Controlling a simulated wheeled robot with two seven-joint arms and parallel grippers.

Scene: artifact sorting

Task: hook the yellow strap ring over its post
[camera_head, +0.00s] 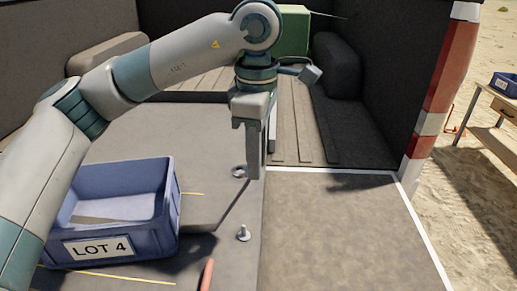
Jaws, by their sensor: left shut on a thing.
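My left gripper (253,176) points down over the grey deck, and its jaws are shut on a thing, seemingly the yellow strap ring. Its fingers hide most of what they hold. A small round metal piece (239,171) shows just left of the fingertips; I cannot tell whether it is the ring, a post, or both. A short metal post (243,233) stands bare and upright nearer to me. A thin yellow strap (192,193) shows right of the blue crate; a second yellow line (105,275) runs in front of it. My right gripper is not in view.
A blue crate (165,225) marked LOT 4 stands on the deck at the left. An orange-red rod (207,275) lies at the front edge. A green box (294,32) is at the back. A red-white post (444,75) and a table (490,100) stand at the right.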

